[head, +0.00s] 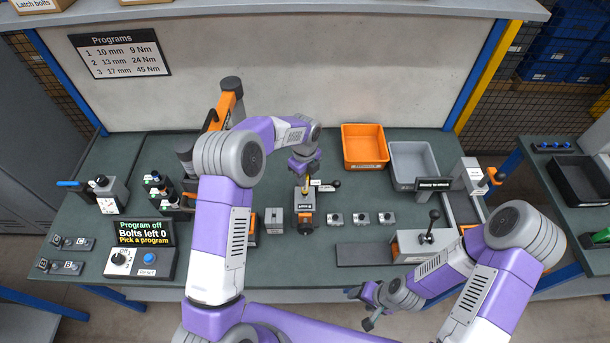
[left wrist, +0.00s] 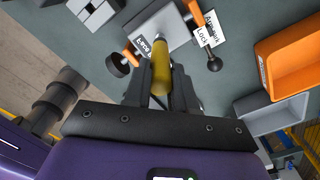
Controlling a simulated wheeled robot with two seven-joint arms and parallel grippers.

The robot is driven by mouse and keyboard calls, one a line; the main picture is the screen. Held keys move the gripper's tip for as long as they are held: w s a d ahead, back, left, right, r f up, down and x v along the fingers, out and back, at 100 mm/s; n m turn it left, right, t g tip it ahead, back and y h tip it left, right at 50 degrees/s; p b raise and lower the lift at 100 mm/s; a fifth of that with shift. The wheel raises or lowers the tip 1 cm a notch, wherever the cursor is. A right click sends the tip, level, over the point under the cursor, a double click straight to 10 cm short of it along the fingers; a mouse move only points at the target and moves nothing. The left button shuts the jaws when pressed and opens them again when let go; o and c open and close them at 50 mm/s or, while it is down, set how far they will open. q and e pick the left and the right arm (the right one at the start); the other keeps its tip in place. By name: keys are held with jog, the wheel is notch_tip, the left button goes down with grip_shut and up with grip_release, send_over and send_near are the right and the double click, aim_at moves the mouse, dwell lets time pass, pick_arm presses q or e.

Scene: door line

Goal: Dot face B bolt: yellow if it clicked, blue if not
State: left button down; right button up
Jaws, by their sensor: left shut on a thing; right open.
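My left gripper (head: 306,178) is shut on a yellow marker (left wrist: 161,78), which points down at the grey work block (head: 303,203) in the clamp fixture. In the left wrist view the marker's far end meets the block (left wrist: 165,30) near its label; I cannot tell whether it touches. The bolt and any dot on it are hidden or too small to see. A lever with a black knob (head: 337,183) is on the fixture's right. The program display (head: 143,233) reads "Program off, Bolts left 0, Pick a program". My right gripper (head: 366,307) is open and empty near the bench's front edge.
An orange bin (head: 364,146) and a grey bin (head: 413,165) stand at the back right. Several small grey blocks (head: 360,219) sit right of the fixture. A lever box (head: 425,244) stands front right.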

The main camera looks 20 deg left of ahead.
pick_arm(q)
jog(key=shift+f, duration=0.2)
jog(key=shift+r, duration=0.15)
jog(key=shift+r+p, duration=1.9)
jog(key=shift+r, duration=1.05)
jog(key=shift+f, duration=0.1)
